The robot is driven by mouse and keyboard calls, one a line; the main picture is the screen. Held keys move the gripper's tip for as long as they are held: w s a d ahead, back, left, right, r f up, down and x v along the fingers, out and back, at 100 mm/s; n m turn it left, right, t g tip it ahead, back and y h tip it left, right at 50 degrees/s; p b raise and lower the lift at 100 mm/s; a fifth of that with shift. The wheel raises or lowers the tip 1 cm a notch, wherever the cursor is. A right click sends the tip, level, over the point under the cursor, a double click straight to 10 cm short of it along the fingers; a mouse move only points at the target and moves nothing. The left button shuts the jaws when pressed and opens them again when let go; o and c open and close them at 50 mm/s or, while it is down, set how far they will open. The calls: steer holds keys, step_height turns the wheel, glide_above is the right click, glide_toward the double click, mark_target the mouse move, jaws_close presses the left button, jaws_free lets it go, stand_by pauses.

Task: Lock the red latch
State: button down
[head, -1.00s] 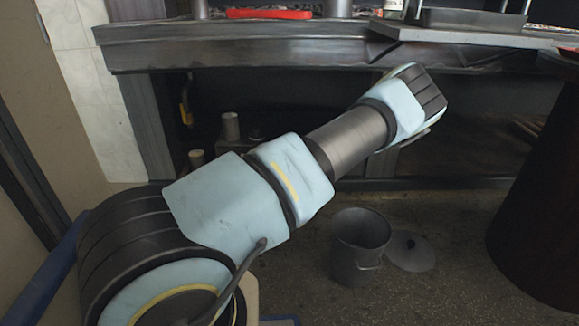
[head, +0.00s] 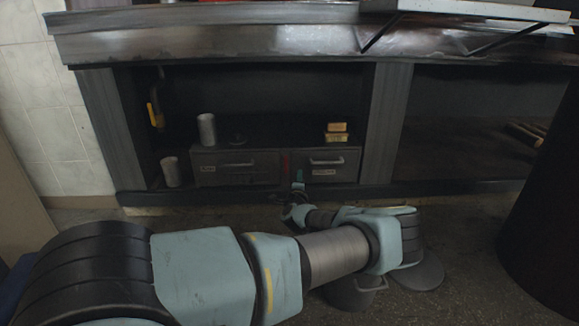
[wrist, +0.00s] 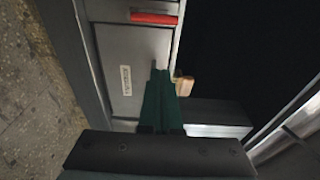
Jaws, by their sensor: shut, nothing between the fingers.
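The red latch (head: 285,164) is a narrow upright red bar between the two grey drawers under the counter. In the wrist view, the red latch (wrist: 153,19) lies across the top of the picture, beside the labelled drawer front (wrist: 125,45). My gripper (head: 299,178) is low in front of the drawers, just right of the latch. In the wrist view, my gripper (wrist: 158,72) has its green fingers shut and empty, over the drawer front and apart from the latch. The fingers hide part of the drawer front, and its handle is not clear there.
Left drawer (head: 234,167) and right drawer (head: 320,165) both look closed. Small yellowish blocks (head: 337,131) rest above the right drawer. Metal cups (head: 207,129) stand at left.

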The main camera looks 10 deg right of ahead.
mark_target(286, 162)
steer(key=shift+w, duration=0.1)
steer(key=b+x, duration=0.4)
steer(key=x, duration=0.6)
steer(key=shift+f+b, duration=0.15)
steer(key=shift+b, duration=0.15)
steer(key=shift+a, duration=2.05)
